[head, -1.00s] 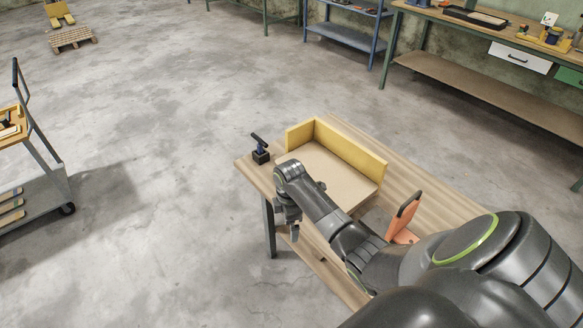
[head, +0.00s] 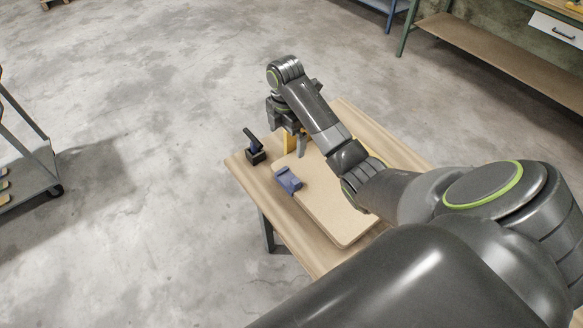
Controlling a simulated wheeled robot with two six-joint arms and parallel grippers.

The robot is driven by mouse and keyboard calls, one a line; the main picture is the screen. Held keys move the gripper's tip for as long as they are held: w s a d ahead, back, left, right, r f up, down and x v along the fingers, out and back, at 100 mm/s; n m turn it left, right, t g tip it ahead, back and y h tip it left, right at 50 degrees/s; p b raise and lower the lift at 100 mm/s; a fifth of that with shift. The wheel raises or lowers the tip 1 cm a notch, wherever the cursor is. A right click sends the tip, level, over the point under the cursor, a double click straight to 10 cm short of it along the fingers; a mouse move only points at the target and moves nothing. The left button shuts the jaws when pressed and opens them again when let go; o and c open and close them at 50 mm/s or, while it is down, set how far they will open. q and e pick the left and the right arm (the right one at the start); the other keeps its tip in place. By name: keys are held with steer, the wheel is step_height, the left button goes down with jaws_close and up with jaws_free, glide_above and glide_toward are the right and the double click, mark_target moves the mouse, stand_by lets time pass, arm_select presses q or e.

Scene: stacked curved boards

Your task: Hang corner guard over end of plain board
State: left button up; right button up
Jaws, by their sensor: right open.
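The plain tan board (head: 325,205) lies flat on the wooden table. The blue corner guard (head: 288,181) sits at the board's left edge, partly on its top; whether it grips the edge closely is too small to tell. My right gripper (head: 295,143) is open and apart from the guard, farther back above the board's far left corner. Its fingers point down, with a yellow strip just behind them. My left gripper is not in view.
A small black stand with a dark blue handle (head: 254,148) stands at the table's (head: 270,205) left corner. A cart (head: 30,170) stands far left on open floor.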

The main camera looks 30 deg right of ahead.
step_height(320, 180, down, 3)
steer(key=b, duration=0.4)
glide_toward(289, 174)
steer(key=shift+s+a+f, duration=0.45)
steer(key=shift+s+a, duration=0.25)
steer(key=shift+a, duration=0.1)
steer(key=shift+f, duration=0.9)
steer(key=f, duration=0.3)
steer(key=shift+s+d+f, duration=0.2)
steer(key=shift+s+f, duration=0.05)
steer(key=shift+f, duration=0.05)
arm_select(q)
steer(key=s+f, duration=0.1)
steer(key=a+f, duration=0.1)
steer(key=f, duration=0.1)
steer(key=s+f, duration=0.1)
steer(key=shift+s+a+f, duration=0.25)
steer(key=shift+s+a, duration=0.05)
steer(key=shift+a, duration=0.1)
arm_select(e)
steer(key=shift+f, duration=0.45)
steer(key=c, duration=0.9)
